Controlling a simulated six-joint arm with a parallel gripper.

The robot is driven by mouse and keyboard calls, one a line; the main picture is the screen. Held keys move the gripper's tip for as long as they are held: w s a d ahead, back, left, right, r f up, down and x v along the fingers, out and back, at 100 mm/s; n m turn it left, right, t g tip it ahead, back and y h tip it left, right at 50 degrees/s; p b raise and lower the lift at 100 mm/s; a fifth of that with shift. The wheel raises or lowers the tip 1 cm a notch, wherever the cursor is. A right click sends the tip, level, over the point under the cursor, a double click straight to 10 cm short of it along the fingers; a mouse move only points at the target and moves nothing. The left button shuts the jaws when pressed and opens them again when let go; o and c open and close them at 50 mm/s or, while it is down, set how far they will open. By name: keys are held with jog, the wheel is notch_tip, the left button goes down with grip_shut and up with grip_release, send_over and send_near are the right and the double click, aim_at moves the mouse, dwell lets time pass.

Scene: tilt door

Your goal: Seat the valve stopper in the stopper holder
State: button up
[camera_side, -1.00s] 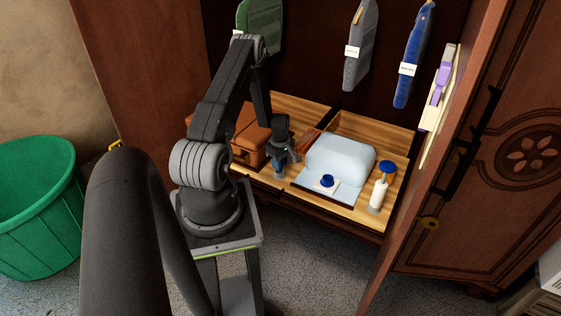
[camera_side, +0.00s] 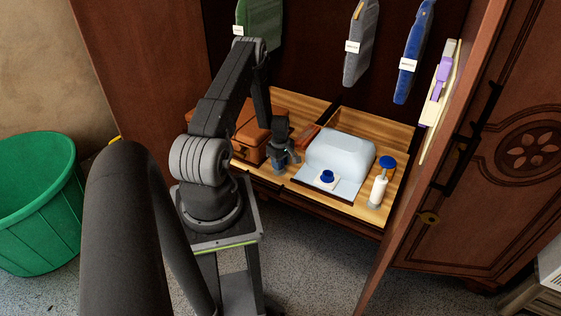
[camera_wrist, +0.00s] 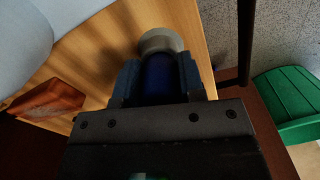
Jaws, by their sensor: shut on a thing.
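My gripper (camera_side: 283,163) is shut on a dark blue piece (camera_wrist: 160,78), which I take for the valve stopper, low over the front of the wooden cabinet floor. In the wrist view, a pale grey round piece (camera_wrist: 160,41) shows at the blue piece's far end. I cannot tell whether it is part of the stopper or the stopper holder, or whether it touches the wood. The fingers hide the sides of the blue piece. A blue round cap (camera_side: 327,176) sits on the pale flap in front of a light blue pillow-like body (camera_side: 341,151).
A white bottle-like item with a blue top (camera_side: 378,192) stands at the right. A brown case (camera_side: 249,140) is behind my gripper to the left, and a reddish-brown block (camera_side: 308,137) lies behind it. Garments hang above. The cabinet door (camera_side: 432,160) stands open at the right.

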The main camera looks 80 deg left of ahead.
jog(key=shift+f, duration=0.1)
jog(key=o, duration=1)
notch_tip(320, 180, up, 14)
jog(key=shift+f, duration=0.15)
